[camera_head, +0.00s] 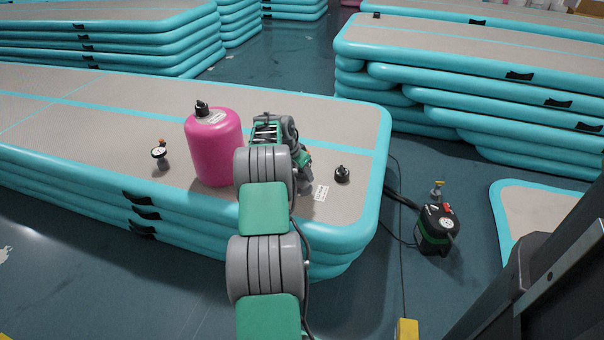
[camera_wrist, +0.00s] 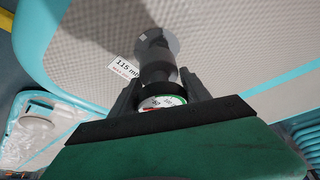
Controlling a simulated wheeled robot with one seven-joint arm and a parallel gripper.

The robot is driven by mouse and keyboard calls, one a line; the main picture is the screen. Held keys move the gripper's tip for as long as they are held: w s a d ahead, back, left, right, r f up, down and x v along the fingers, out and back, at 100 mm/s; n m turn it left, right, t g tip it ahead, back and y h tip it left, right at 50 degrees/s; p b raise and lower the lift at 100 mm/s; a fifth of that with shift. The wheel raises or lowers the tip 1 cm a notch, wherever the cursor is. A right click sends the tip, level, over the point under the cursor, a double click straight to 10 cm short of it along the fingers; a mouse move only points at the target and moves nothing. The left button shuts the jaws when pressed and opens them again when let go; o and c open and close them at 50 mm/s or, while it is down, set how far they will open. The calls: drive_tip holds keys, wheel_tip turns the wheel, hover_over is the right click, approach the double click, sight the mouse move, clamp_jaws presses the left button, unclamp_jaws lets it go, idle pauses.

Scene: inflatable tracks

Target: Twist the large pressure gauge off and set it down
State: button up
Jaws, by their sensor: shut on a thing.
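My gripper (camera_wrist: 158,84) is shut on a round pressure gauge (camera_wrist: 162,101) with a white dial and dark rim, seen in the wrist view. The gauge sits between the two fingers, at the near end of a dark grey cylindrical fitting (camera_wrist: 156,62). The fitting reaches down toward the grey mat top beside a white printed label (camera_wrist: 122,68). I cannot tell whether gauge and fitting are still joined. In the head view my arm hides the gauge and most of the gripper; the label (camera_head: 321,192) shows just right of them.
A pink cylinder (camera_head: 213,150) stands left of my arm on the teal-edged mat stack (camera_head: 350,120). A smaller gauge (camera_head: 160,157) stands farther left, and a dark round fitting (camera_head: 342,174) lies right. A black pump (camera_head: 436,230) stands on the floor at right.

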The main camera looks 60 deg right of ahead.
drive_tip(key=shift+r+p, duration=0.5)
drive_tip(key=shift+r, duration=0.45)
